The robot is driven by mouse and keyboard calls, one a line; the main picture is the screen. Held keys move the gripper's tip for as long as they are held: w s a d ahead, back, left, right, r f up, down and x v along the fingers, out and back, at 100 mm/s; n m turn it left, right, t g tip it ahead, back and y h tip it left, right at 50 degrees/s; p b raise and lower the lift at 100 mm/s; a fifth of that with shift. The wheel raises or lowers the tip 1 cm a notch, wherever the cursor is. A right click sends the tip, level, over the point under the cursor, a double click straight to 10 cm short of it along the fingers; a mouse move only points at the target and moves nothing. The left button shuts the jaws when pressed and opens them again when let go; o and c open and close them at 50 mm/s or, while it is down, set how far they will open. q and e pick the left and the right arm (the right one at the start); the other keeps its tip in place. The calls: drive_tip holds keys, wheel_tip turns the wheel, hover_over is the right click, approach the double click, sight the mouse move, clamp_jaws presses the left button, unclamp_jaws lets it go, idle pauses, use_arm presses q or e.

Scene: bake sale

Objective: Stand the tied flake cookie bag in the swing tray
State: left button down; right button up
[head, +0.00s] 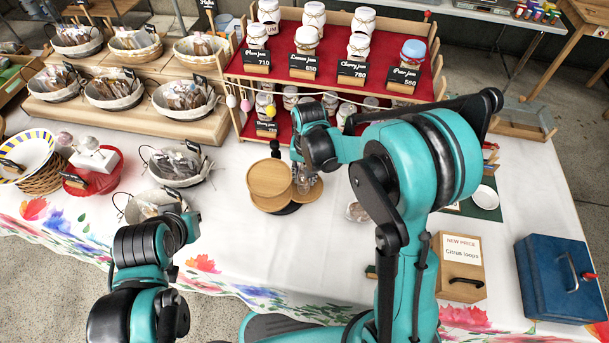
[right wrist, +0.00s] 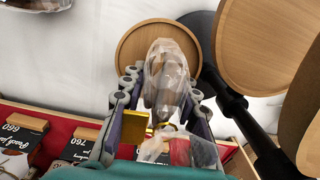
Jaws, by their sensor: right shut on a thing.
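The swing tray stands on the table in the head view, with round wooden plates (head: 268,177) at different heights on a black stand. My right gripper (right wrist: 160,118) is shut on the flake cookie bag (right wrist: 172,78), a clear bag with brown contents. The bag also shows below my right wrist in the head view (head: 306,182). In the right wrist view it overlaps a round plate (right wrist: 134,45) of the tray. I cannot tell whether its base touches the plate. My left arm shows at lower left, but its gripper fingers are not visible.
A red stepped jar stand (head: 238,72) rises behind the tray. Lined baskets (head: 175,165) stand to the left. A clear bag (head: 356,212) lies to the right, with a wooden box (head: 460,265) and blue box (head: 560,278) farther right. White cloth in front is clear.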

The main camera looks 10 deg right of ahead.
drive_tip(key=shift+f+b, duration=0.4)
drive_tip(key=shift+f, duration=0.1)
drive_tip(key=o, duration=0.9)
wheel_tip(320, 180, up, 9)
drive_tip(key=p, duration=0.7)
drive_tip(key=shift+r, duration=0.1)
